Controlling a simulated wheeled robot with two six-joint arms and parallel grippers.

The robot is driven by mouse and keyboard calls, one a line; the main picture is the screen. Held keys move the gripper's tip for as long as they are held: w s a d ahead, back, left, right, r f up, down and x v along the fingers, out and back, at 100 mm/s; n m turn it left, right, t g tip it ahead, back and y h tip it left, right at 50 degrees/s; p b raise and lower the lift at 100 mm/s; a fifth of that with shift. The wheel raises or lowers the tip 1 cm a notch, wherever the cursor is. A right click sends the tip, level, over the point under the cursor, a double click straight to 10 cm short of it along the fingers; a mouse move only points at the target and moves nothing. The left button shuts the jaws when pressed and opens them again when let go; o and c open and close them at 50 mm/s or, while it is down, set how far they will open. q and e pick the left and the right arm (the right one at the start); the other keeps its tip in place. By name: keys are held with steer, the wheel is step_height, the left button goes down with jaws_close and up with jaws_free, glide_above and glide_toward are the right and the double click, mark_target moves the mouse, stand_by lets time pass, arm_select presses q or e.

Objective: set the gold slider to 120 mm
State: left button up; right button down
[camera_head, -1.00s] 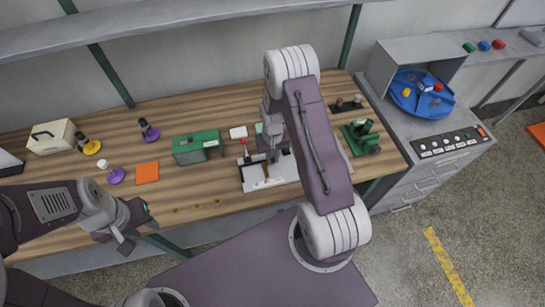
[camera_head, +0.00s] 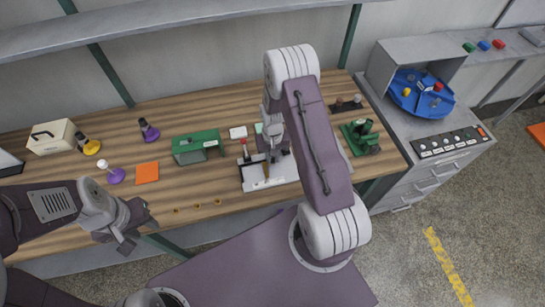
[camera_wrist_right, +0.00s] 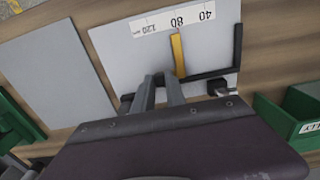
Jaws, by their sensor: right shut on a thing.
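The gold slider (camera_wrist_right: 177,56) is a narrow upright bar on a pale board (camera_wrist_right: 110,45) with a printed scale (camera_wrist_right: 173,19) marked 120, 80 and 40. Its far end points close to the 80 mark. In the head view the slider (camera_head: 266,170) shows on the board (camera_head: 256,184). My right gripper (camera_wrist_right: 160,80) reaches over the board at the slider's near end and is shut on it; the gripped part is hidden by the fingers. In the head view my right arm partly covers the board. My left gripper (camera_head: 137,228) is open and empty before the table's front edge.
A black bar (camera_wrist_right: 215,75) crosses the board beside the slider, joining a black upright (camera_wrist_right: 238,45). A green box (camera_head: 197,147) stands left of the board and a green device (camera_head: 362,137) to its right. Small brass rings (camera_head: 197,206) lie near the front edge.

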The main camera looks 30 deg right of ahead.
steer(key=shift+d, duration=0.1)
stand_by(0.3)
steer(key=shift+s+d, duration=0.25)
steer(key=shift+d, duration=0.75)
steer(key=shift+s+d, duration=0.2)
steer(key=shift+d, duration=0.75)
steer(key=c, duration=1.4)
jaws_free()
steer(key=shift+w, duration=0.1)
steer(key=shift+o, duration=0.2)
step_height(320, 180, up, 9)
